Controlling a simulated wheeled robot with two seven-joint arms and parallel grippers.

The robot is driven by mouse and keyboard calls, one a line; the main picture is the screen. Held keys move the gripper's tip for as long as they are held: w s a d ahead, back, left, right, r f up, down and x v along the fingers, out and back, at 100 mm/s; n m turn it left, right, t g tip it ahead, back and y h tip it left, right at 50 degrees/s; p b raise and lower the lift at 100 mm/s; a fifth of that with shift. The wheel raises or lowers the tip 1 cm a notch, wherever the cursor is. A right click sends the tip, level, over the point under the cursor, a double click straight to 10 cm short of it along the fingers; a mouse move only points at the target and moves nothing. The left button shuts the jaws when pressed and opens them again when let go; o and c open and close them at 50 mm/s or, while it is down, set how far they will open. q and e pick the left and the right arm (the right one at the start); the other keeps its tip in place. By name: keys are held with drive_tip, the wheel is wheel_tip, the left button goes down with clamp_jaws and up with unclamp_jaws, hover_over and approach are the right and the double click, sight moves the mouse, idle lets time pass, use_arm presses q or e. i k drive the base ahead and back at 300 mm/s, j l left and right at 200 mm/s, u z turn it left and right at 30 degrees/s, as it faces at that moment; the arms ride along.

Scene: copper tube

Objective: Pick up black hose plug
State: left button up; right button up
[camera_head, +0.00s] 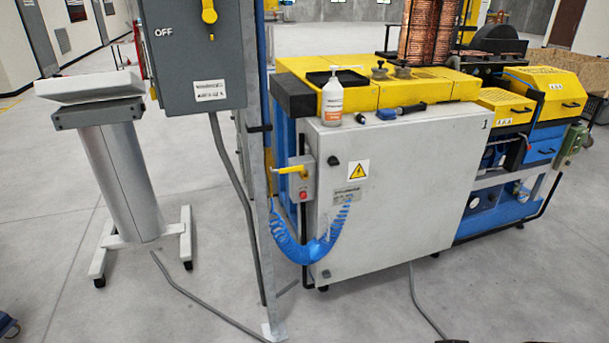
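A blue coiled hose (306,250) hangs in a loop on the front left of a grey cabinet. Its left end runs up towards a yellow-handled fitting (290,170) and its right end rises beside a label on the cabinet door. A small tool with a blue body and a black end (401,111) lies on the cabinet top. I cannot tell which black part is the hose plug at this size. Neither of my grippers can be made out in the head view.
The grey cabinet (410,190) stands against a yellow and blue machine (430,88). A white bottle (332,103) is on its top. A grey post (262,180) with a switch box (195,50) stands in front at left. A wheeled stand (135,180) is farther left. Cables cross the open floor.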

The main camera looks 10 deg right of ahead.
sight(359, 117)
drive_tip(key=i+l+z, duration=0.1)
drive_tip(key=i+l, duration=0.75)
drive_tip(key=i, duration=0.05)
